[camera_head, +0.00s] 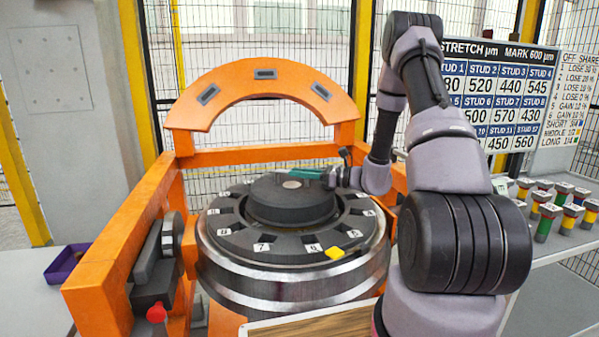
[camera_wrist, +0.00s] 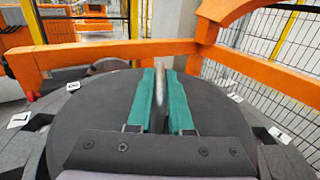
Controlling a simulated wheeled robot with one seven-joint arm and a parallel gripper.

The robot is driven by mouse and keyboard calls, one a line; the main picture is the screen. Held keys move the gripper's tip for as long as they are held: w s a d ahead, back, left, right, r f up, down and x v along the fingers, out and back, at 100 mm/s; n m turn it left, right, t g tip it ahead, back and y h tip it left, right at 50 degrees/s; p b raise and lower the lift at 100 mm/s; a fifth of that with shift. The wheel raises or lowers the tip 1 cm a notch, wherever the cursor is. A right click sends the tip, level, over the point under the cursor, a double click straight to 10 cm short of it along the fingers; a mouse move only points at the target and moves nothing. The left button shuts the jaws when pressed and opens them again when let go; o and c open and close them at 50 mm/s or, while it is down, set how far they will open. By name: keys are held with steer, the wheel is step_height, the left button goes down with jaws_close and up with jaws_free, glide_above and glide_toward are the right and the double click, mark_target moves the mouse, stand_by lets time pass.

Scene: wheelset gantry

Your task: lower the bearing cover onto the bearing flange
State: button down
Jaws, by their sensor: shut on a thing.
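The bearing cover (camera_head: 285,205) is a dark round drum with a pale spot on its flat top. It is level at the middle of the numbered ring, which I take as the bearing flange (camera_head: 232,220). In the wrist view the dark disc of the cover (camera_wrist: 95,105) fills the middle. My gripper (camera_head: 308,174) reaches in from the right over the cover's top. Its teal fingers (camera_wrist: 158,75) are shut on a thin grey upright part of the cover. I cannot tell whether a gap lies under the cover; its underside is hidden.
An orange frame (camera_head: 120,235) with an arched plate (camera_head: 262,75) stands left of and behind the wheelset. Coloured studs (camera_head: 545,222) stand on the right-hand table. A purple tray (camera_head: 66,264) is at left.

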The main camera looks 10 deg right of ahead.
steer(key=shift+f, duration=0.9)
steer(key=c, duration=0.8)
jaws_free()
steer(key=shift+o, duration=0.2)
steer(key=v, duration=1)
steer(key=shift+s+d, duration=0.2)
steer(key=shift+d, duration=0.15)
